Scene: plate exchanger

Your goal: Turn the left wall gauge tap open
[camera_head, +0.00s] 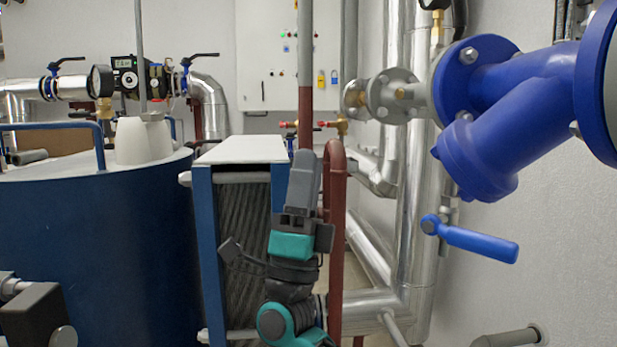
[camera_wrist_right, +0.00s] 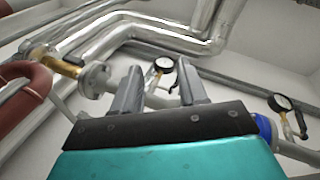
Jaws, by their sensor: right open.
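In the right wrist view, a small round gauge with a white dial and black rim (camera_wrist_right: 163,65) sits on the wall pipework, seen between my fingers. In the head view my right gripper (camera_head: 305,157) is raised in front of the plate exchanger. My left gripper is not seen.
A dark red pipe (camera_head: 336,235) stands close to the right of my right gripper. The plate exchanger (camera_head: 240,150) and a blue tank (camera_head: 95,235) are to the left. A blue valve body (camera_head: 500,110) and a blue lever (camera_head: 478,243) stick out at the right.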

